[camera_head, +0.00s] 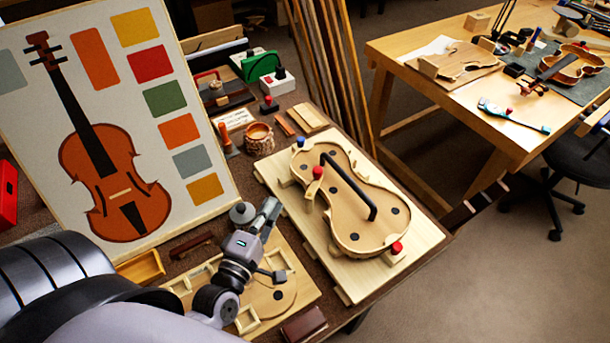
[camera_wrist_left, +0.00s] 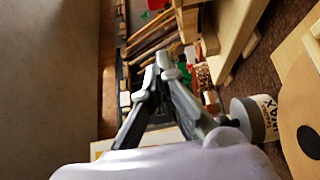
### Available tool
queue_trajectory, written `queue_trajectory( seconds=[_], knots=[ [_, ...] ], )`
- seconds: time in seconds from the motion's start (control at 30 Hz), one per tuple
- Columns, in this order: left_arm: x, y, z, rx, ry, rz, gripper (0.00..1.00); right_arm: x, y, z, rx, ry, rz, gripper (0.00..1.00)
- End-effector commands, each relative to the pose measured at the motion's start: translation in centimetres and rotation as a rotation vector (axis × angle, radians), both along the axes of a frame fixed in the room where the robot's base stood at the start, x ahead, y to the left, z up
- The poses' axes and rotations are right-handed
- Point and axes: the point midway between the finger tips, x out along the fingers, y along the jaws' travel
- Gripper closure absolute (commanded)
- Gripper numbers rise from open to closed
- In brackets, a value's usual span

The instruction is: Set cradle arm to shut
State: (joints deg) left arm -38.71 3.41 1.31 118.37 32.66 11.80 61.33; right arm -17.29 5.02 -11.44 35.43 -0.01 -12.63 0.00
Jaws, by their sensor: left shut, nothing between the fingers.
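The cradle is a pale board (camera_head: 315,262) bearing a violin-shaped wooden body (camera_head: 352,232). A black bar, which looks like the cradle arm (camera_head: 349,184), lies diagonally over the body from upper left to lower right. Whether its end is latched cannot be told. My left gripper (camera_head: 273,205) is shut and empty, left of the cradle board and apart from the black bar. Its closed fingers also show in the left wrist view (camera_wrist_left: 162,68). My right gripper is not in view.
A lidded tin (camera_head: 242,213) stands close to my left gripper. A lower wooden plate (camera_head: 300,283) lies beneath my wrist. A violin poster board (camera_head: 190,205) stands at left. Small tools and a wooden cup (camera_head: 259,140) sit behind. A second bench (camera_head: 440,95) is at right.

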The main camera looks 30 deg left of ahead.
Motion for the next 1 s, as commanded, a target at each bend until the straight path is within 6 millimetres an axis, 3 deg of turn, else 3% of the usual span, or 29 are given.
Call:
queue_trajectory(
  seconds=[0.17,0.37,0.5,1.0],
  knots=[
    [3.8,0.3,0.3,-0.002,-0.004,0.0,1.0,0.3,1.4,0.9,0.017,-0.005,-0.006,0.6],
    [7.6,0.7,0.3,-0.001,-0.003,0.0,1.0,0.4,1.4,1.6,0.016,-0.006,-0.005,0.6],
    [9.1,-0.9,0.2,-0.004,0.0,0.0,1.0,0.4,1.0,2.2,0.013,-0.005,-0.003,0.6],
    [10.2,-2.0,0.0,-0.001,0.0,-0.001,1.0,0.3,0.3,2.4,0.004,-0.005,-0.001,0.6]
  ],
)
